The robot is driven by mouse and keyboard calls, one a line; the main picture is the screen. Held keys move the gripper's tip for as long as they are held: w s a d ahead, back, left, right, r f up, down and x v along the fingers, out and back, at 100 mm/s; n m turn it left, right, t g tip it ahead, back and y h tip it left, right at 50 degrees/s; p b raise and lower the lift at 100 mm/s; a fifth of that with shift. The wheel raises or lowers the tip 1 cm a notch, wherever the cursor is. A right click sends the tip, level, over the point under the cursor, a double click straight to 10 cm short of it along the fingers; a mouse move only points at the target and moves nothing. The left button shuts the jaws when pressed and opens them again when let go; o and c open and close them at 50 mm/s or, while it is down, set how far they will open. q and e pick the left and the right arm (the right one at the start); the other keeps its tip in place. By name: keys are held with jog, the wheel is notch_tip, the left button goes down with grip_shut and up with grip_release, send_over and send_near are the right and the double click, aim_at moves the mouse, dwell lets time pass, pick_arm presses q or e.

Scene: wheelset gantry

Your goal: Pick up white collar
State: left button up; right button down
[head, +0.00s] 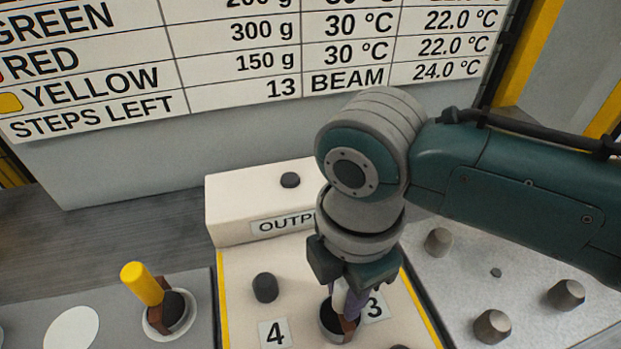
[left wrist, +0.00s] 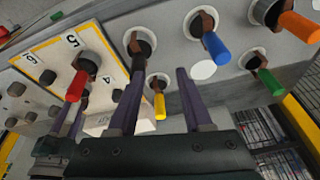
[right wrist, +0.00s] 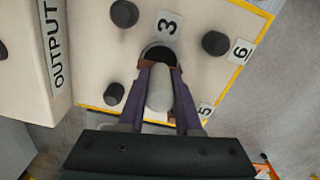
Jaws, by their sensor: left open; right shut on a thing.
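The white collar (right wrist: 160,88) is a pale rounded cylinder in the right wrist view. It stands in a dark socket with a brown rim beside the label 3. My right gripper (right wrist: 160,70) is shut on it, one purple finger on each side. In the head view, my right gripper (head: 343,300) reaches down at the same socket and hides most of the collar. My left gripper (left wrist: 157,70) is open and empty in the left wrist view, its fingers wide apart, with a yellow handle (left wrist: 159,105) seen between them. It is outside the head view.
The cream panel (head: 237,290) has dark knobs (head: 265,287) and a raised OUTPUT box (head: 240,200) behind. A yellow lever (head: 142,283) stands at left. Red (left wrist: 76,86), blue (left wrist: 215,48), orange (left wrist: 298,27) and green (left wrist: 270,82) handles show in the left wrist view.

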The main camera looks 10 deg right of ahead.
jog(key=shift+r, duration=0.15)
notch_tip(320, 180, up, 25)
jog(key=p, duration=1)
jog(key=shift+w, duration=0.1)
dwell(0.5)
